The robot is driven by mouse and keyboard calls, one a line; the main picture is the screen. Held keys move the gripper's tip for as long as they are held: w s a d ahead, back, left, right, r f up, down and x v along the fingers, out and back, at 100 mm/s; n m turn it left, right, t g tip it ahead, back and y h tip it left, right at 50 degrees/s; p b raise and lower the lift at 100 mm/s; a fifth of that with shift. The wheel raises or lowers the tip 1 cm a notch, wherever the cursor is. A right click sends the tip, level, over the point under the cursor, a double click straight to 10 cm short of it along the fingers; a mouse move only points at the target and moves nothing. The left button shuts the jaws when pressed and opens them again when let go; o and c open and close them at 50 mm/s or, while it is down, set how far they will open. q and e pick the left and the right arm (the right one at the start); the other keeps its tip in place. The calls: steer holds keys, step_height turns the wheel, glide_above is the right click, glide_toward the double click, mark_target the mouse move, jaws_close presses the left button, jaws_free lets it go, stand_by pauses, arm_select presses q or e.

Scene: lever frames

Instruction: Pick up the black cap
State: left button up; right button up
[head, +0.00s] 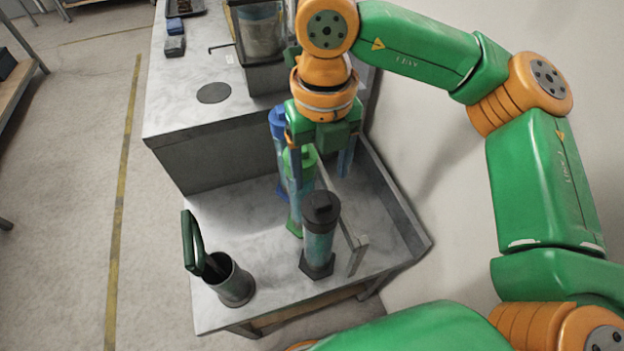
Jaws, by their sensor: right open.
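The black cap (320,203) sits on top of an upright bluish clear cylinder (319,245) with a black foot, near the front of the lower grey bench. My right gripper (322,185) points down, with its two fingers spread and nothing seen between them. It appears above and behind the black cap in the picture, apart from it. Its fingers partly hide a green-capped cylinder (307,160) and a blue-capped cylinder (278,122) standing in a row farther back. My left gripper is not in view.
A grey metal cup (235,284) with a dark green-handled tool (191,240) stands front left. A low upright plate (357,252) stands right of the cylinders. The raised bench carries a flat dark disc (214,93) and a glass-sided box (259,35). Bench between cup and cylinders is clear.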

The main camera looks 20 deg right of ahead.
mark_target(321, 198)
steer(key=shift+s+f+p, duration=0.7)
steer(key=shift+s+f, duration=0.2)
steer(key=shift+f, duration=0.1)
step_height(321, 198, down, 3)
steer(key=shift+w+f, duration=0.1)
steer(key=shift+w, duration=0.05)
steer(key=shift+w+f, duration=0.35)
steer(key=shift+s, duration=0.2)
steer(key=c, duration=0.8)
jaws_close()
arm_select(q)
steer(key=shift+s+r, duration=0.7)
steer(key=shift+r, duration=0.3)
arm_select(e)
steer(key=shift+w, duration=0.1)
steer(key=shift+r, duration=0.2)
